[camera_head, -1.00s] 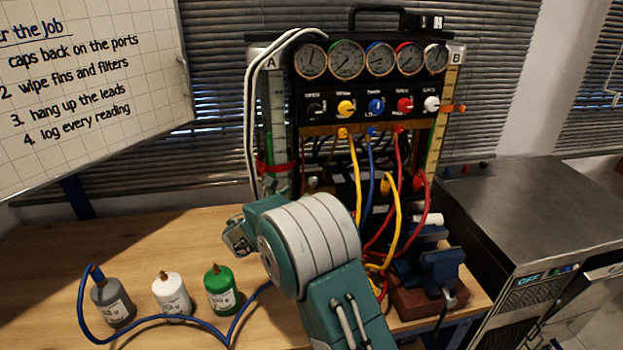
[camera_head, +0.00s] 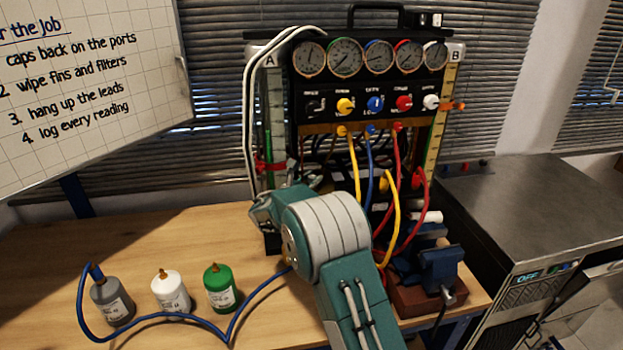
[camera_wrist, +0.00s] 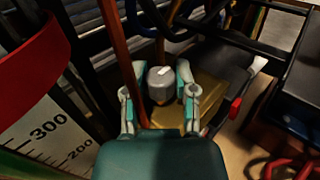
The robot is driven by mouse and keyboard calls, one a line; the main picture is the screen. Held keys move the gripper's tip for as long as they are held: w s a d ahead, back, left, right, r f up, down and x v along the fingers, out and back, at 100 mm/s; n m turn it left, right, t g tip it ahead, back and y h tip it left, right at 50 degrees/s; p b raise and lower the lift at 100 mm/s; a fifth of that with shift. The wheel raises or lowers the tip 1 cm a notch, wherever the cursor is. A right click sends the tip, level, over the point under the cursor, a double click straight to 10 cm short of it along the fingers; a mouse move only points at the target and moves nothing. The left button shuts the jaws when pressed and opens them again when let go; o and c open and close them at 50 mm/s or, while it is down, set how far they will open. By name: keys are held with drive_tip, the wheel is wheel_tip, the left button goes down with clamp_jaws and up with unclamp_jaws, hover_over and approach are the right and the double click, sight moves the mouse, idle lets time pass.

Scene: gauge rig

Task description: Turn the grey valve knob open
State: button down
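The grey valve knob (camera_wrist: 161,84), with a white mark on top, shows in the wrist view between the two fingers of my gripper (camera_wrist: 162,72). The fingers are spread on either side of it, with narrow gaps; I cannot tell whether either finger touches it.
A red-brown rod (camera_wrist: 122,60) stands close to the left finger. A brass-coloured block (camera_wrist: 200,105) is at the right. Yellow (camera_head: 354,170) and red hoses hang before the rig, beside a blue vise (camera_head: 440,268). Several bottles stand at the left, including a green one (camera_head: 220,288).

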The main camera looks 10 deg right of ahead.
drive_tip(key=shift+y, duration=0.3)
drive_tip(key=shift+n+t+y, duration=1.3)
drive_tip(key=shift+n+y, duration=0.1)
drive_tip(key=shift+y, duration=0.1)
drive_tip(key=shift+n+t+y, duration=0.9)
drive_tip(key=shift+n+y, duration=0.5)
drive_tip(key=shift+y, duration=0.6)
drive_tip(key=shift+n+y, duration=0.3)
drive_tip(key=shift+y, duration=0.1)
drive_tip(key=shift+c, duration=2)
unclamp_jaws()
drive_tip(key=shift+w+a, duration=0.1)
drive_tip(key=shift+w, duration=0.05)
drive_tip(key=v, duration=1.2)
drive_tip(key=shift+f, duration=0.25)
